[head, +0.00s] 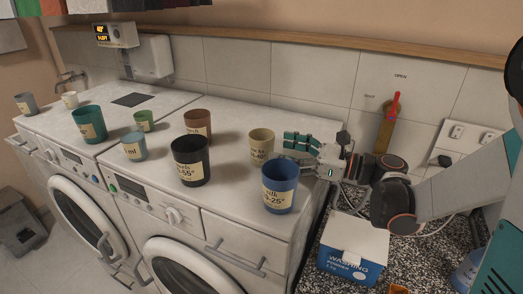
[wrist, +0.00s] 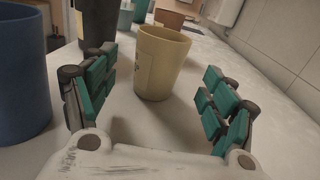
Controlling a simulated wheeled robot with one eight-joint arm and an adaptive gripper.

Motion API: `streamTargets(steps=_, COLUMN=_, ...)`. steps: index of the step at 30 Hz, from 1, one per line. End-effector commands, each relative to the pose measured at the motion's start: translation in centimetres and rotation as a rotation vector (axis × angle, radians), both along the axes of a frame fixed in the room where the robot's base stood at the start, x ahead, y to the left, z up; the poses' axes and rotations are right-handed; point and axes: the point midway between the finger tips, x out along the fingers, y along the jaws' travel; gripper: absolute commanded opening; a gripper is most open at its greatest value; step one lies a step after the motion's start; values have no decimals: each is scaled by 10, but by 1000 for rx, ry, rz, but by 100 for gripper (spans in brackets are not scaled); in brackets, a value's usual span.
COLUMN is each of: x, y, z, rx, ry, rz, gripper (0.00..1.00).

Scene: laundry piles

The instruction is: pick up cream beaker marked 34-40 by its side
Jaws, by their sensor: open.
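The cream beaker (head: 262,144) stands upright on the white machine top, with a printed label on its side reading about "-40"; the rest of the label is hard to read. In the wrist view the cream beaker (wrist: 163,60) stands ahead of and between my open fingers. My gripper (head: 285,145) is just to the right of the beaker, low and level. It also shows in the wrist view (wrist: 158,98), with green-padded fingers spread wide and nothing held. A gap shows on each side between fingers and beaker.
A blue beaker (head: 279,187) stands close in front of the cream one and beside my left finger in the wrist view (wrist: 20,75). A black beaker (head: 190,160) and a brown beaker (head: 197,125) stand to the left. The tiled wall (head: 320,75) runs behind.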

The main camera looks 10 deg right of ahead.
Motion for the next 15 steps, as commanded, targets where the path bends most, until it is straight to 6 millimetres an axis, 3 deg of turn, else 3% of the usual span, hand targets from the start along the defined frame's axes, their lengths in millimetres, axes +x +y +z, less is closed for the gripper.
streamTargets(steps=7, x=8, y=14, z=0, rx=0, ry=0, rz=2, gripper=78)
streamTargets(steps=15, x=27, y=48, z=-1, rx=0, ry=0, rz=3, gripper=78)
